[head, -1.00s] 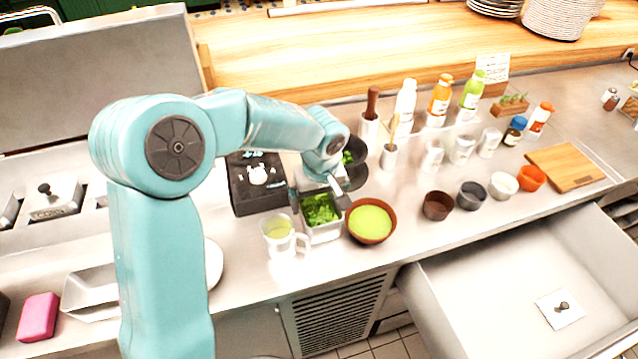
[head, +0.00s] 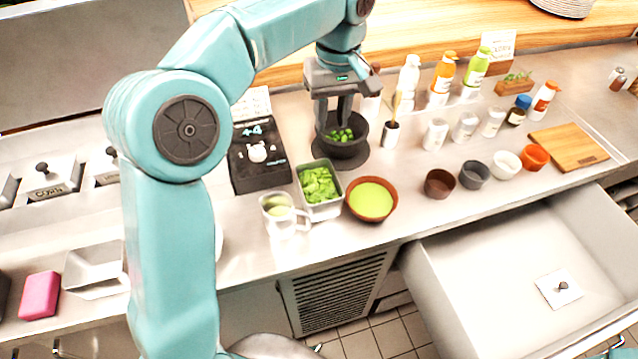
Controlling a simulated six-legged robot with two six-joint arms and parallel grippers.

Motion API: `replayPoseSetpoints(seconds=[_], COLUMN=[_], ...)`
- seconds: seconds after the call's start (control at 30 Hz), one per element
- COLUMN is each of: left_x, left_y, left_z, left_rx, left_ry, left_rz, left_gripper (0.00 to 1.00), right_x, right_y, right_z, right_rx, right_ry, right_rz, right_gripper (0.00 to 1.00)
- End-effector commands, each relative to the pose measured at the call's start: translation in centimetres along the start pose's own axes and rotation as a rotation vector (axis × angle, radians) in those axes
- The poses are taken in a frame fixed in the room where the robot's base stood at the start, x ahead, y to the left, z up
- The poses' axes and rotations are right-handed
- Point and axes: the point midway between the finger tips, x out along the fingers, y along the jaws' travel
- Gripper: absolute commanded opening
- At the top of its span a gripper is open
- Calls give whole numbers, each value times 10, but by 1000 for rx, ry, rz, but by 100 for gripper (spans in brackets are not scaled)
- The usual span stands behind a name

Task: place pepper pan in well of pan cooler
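A square metal pan of chopped green pieces (head: 328,210), which looks like the pepper pan, stands on the steel counter between a glass jug and a brown bowl. My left gripper (head: 333,122) is behind it, pointing down over a dark bowl (head: 343,151) holding green pieces. Its two fingers are apart with nothing seen between them; whether they touch the bowl is unclear. The pan cooler seems to be the steel unit (head: 75,212) at the left, with lidded wells, one labelled corn (head: 52,175). My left arm hides part of it. My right gripper does not show.
A black scale (head: 258,175) stands left of the pan. The glass jug (head: 283,215) and brown bowl of green liquid (head: 371,198) stand close beside the pan. Bottles and small bowls fill the right counter. An open drawer (head: 490,270) juts out below. A pink block (head: 39,295) lies left.

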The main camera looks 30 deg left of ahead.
Motion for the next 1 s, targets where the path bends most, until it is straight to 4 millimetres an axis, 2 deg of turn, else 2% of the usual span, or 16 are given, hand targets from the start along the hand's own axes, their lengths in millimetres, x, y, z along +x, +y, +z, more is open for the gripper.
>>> replayPoseSetpoints(seconds=[0.1,0.17,0.6,0.87,1.0], left_x=[6,14,106,128,150], left_y=[20,24,24,25,28], left_z=[-3,-1,1,1,0], left_rx=[6,13,14,15,14], left_ry=[-5,-9,-11,-10,-12], left_rz=[8,0,-4,-4,-5], left_gripper=[33,33,33,33,33], right_x=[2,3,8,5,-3], right_y=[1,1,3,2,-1], right_z=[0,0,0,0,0], right_rx=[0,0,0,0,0], right_ry=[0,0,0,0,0], right_rz=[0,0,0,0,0], right_gripper=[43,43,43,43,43])
